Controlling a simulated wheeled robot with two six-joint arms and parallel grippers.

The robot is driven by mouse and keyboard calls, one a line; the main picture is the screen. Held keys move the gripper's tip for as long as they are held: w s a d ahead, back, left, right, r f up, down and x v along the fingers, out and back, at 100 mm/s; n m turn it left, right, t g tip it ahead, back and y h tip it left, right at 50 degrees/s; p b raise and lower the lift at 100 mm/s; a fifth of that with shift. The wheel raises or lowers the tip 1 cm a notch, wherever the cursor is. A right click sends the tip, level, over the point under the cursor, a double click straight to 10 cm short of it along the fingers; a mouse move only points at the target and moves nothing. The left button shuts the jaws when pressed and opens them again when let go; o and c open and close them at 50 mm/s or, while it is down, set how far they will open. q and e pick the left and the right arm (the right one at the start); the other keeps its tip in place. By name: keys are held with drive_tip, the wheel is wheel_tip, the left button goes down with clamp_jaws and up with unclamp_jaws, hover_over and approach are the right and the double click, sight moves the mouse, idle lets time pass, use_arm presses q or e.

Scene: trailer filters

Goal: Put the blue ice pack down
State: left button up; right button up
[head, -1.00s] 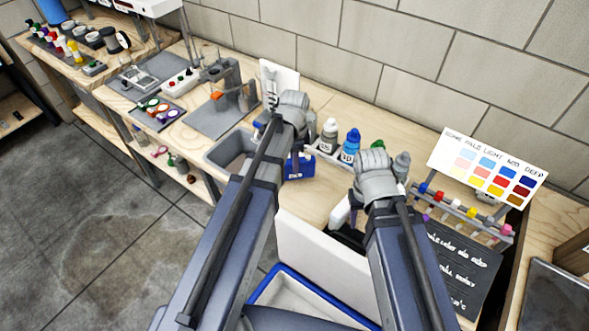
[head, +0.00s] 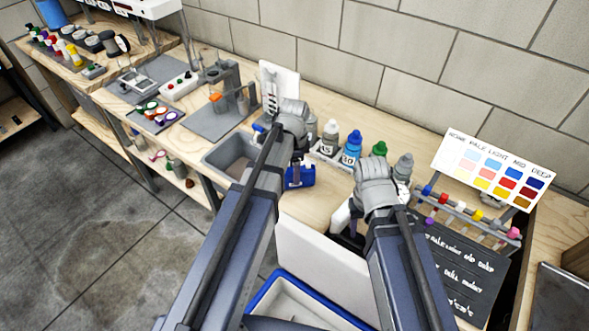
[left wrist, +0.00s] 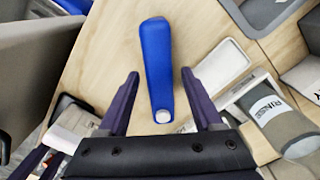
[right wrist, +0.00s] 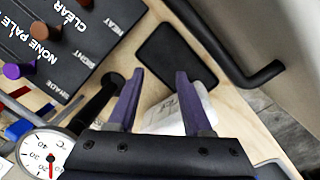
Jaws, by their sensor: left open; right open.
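The blue ice pack (head: 304,178) is on the wooden bench, right of the sink, below my left gripper (head: 297,160). In the left wrist view the ice pack (left wrist: 157,60) shows as a narrow blue strip with a white cap, apparently standing on edge. My left fingers are open, one on each side of it, with visible gaps. My right gripper (head: 354,218) is open over the bench further right. In the right wrist view a white labelled item (right wrist: 172,115) lies partly hidden behind its fingers (right wrist: 158,85); I cannot tell whether they touch it.
Rinse, blue and green-capped bottles (head: 352,147) stand behind the grippers. The grey sink (head: 228,152) is at left. A white panel (head: 318,262) and blue-rimmed white box (head: 290,303) are in front. A dark lettered board (head: 455,265) and colour chart (head: 494,170) are at right.

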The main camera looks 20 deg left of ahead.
use_arm(q)
drive_tip(key=shift+r, duration=0.1)
use_arm(e)
drive_tip(key=shift+r, duration=0.1)
use_arm(q)
wheel_tip(320, 180, up, 12)
drive_tip(key=p, duration=1.2)
drive_tip(key=s+d+n+y, duration=0.1)
drive_tip(key=s+d+n, duration=0.8)
drive_tip(key=s, duration=0.6)
drive_tip(key=shift+d, duration=0.75)
use_arm(e)
wheel_tip(320, 180, up, 12)
